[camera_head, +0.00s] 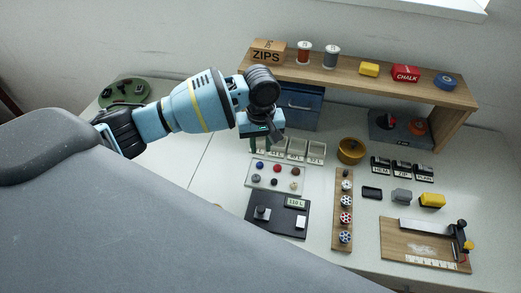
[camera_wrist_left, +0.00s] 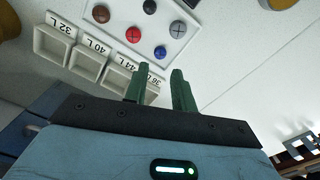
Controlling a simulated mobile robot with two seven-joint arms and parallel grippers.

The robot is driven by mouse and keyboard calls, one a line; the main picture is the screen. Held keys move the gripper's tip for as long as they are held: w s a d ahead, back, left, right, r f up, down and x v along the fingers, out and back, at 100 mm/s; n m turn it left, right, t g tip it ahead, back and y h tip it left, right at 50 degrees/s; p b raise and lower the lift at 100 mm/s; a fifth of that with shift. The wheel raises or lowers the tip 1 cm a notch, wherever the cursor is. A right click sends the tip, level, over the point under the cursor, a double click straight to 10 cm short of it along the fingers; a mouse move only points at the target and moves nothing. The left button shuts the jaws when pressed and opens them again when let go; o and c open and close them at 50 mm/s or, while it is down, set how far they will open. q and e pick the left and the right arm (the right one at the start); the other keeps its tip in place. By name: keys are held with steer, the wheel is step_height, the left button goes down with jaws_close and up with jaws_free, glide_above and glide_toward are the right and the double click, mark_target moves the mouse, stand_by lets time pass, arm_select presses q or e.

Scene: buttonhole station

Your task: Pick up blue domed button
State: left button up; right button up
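The blue domed button (camera_head: 259,165) lies at the back left corner of a white button tray (camera_head: 266,174). In the left wrist view the blue button (camera_wrist_left: 160,52) shows just beyond the fingertips, clear of them. My left gripper (camera_head: 267,146) is above the labelled bins, behind the tray. In the left wrist view its green fingers (camera_wrist_left: 160,74) are apart with nothing between them. A red button (camera_head: 277,168) sits beside the blue one, and other dark, grey and tan buttons share the tray. My right gripper is not in view.
Labelled bins (camera_head: 297,148) stand right behind the tray, partly hidden by my gripper. A black gauge (camera_head: 280,226) lies in front. A wooden strip (camera_head: 337,234) with spools is to the right. A round wooden pot (camera_head: 351,150) and a shelf (camera_head: 350,81) stand behind.

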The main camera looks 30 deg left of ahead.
mark_target(260, 163)
arm_select(q)
steer(key=shift+w+a, duration=0.1)
steer(key=shift+s+f, duration=0.2)
steer(key=shift+f, duration=0.9)
steer(key=shift+w+f, duration=0.1)
steer(key=shift+f, duration=0.1)
step_height(260, 163, down, 5)
steer(key=shift+w+a+b, duration=0.15)
steer(key=shift+b, duration=0.35)
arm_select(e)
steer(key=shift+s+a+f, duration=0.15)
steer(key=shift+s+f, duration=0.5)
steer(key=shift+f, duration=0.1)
arm_select(q)
steer(key=shift+c, duration=0.4)
jaws_close()
